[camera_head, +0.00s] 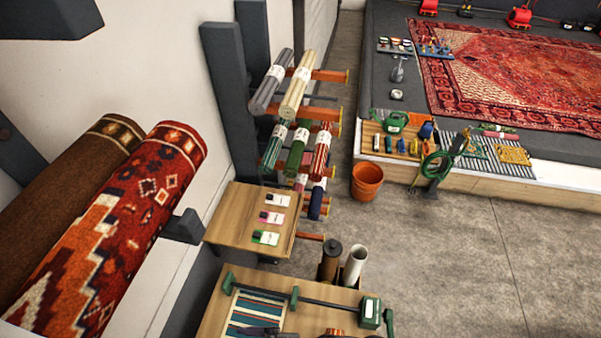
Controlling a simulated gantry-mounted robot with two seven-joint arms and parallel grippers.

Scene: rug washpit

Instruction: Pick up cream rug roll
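The cream rug roll (296,93) lies on the top tier of the wall rack, a pale cream-yellow cylinder with a white label around it. It rests on orange-red rack arms (331,75), beside a grey roll (270,82) on its left. Its near end points toward me and nothing covers its upper side.
Green, red-striped and navy (316,204) rolls lie on lower tiers. A wooden table (222,217) with labelled cards stands below. Brown (329,262) and whitish (354,265) tubes stand upright nearby. An orange bucket (366,181) stands right of the rack. The floor (450,260) at right is clear.

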